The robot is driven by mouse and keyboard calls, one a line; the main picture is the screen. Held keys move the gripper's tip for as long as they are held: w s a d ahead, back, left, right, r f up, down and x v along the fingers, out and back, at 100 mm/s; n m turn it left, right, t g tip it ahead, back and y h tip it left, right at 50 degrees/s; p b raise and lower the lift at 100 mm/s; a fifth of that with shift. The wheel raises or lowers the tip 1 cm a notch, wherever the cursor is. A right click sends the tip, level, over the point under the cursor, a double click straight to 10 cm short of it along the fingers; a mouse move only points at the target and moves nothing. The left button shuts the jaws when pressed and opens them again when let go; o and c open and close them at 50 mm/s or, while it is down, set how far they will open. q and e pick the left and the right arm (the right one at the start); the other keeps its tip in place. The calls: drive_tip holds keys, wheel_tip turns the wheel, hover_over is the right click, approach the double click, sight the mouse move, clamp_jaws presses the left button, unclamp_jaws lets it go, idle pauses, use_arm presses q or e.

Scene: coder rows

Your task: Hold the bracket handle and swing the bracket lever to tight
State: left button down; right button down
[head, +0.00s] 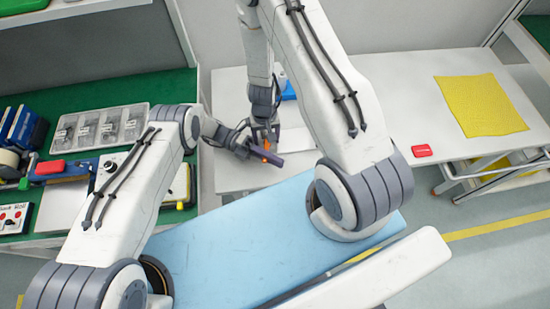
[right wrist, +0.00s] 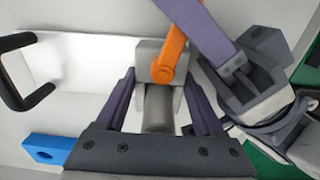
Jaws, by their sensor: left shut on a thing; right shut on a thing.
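The bracket is a small grey fixture (right wrist: 148,66) with an orange lever (right wrist: 170,62) pivoted on its block. A grey cylindrical handle (right wrist: 158,108) runs from the block toward my right wrist. My right gripper (right wrist: 160,78) has its purple fingers on either side of the bracket and is shut on its handle; it comes from above in the head view (head: 264,130). My left gripper (head: 270,156) comes from the left and is shut on the lever. Its purple finger also crosses the top of the right wrist view (right wrist: 203,28). The lever's far end is out of view there, and the grippers mostly hide the bracket in the head view.
The white table (head: 228,92) holds a blue block (right wrist: 55,150) beside the bracket. A black bar handle (right wrist: 14,75) shows at the left. A red box (head: 422,150) and yellow cloth (head: 480,105) lie to the right. A green bench (head: 178,86) with parts trays stands left.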

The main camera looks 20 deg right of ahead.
use_arm(q)
drive_tip(key=c, duration=0.9)
unclamp_jaws()
drive_tip(key=shift+o, duration=0.2)
drive_tip(key=shift+v, duration=3.75)
